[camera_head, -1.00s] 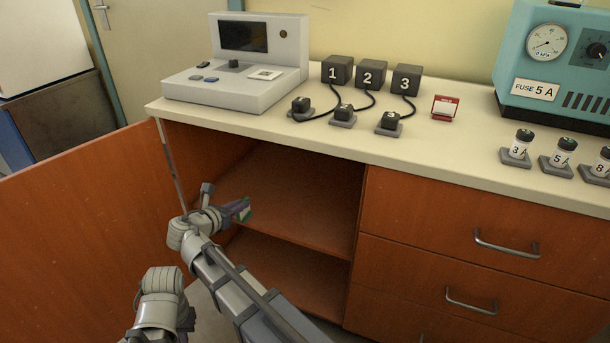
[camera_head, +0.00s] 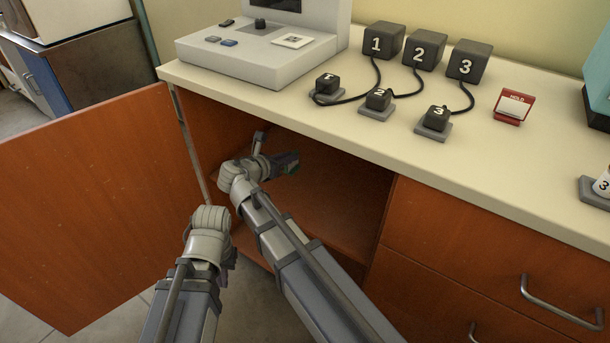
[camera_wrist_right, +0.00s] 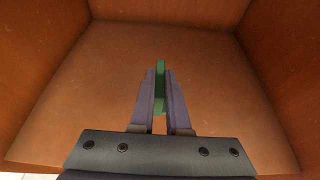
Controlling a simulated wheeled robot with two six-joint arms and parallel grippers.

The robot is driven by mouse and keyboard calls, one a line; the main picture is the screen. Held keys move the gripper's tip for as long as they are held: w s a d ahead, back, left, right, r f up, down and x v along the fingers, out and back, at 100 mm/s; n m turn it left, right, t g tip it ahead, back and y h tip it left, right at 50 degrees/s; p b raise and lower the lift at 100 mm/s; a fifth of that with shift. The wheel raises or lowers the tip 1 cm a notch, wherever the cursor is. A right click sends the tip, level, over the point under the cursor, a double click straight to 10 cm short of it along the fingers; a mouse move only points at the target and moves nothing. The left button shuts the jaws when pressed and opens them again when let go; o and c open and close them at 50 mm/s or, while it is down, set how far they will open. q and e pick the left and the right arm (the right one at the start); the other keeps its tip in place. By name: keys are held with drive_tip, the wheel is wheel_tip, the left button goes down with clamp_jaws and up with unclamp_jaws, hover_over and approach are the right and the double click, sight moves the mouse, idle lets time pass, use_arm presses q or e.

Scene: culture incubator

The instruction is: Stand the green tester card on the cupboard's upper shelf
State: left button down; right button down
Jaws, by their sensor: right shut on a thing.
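The green tester card (camera_wrist_right: 160,82) is held between the fingers of my right gripper (camera_wrist_right: 160,92), seen edge-on in the right wrist view.
The open cupboard door (camera_head: 90,200) stands at left. The worktop (camera_head: 500,165) overhangs the opening and carries a grey device (camera_head: 260,60), numbered plugs and a red hold card (camera_head: 513,107). Drawers (camera_head: 480,260) are at right. The shelf around the card is bare.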

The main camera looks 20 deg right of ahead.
sight(286, 173)
wheel_tip(286, 173, down, 6)
drive_tip(key=b, duration=0.4)
drive_tip(key=shift+r+b, duration=0.25)
drive_tip(key=shift+b, duration=0.15)
drive_tip(key=shift+f, duration=0.1)
wheel_tip(286, 173, down, 4)
drive_tip(key=b, duration=0.3)
drive_tip(key=shift+r+b, duration=0.25)
drive_tip(key=shift+b, duration=0.1)
drive_tip(key=shift+f, duration=0.2)
drive_tip(key=c, duration=0.9)
unclamp_jaws()
drive_tip(key=shift+r, duration=0.1)
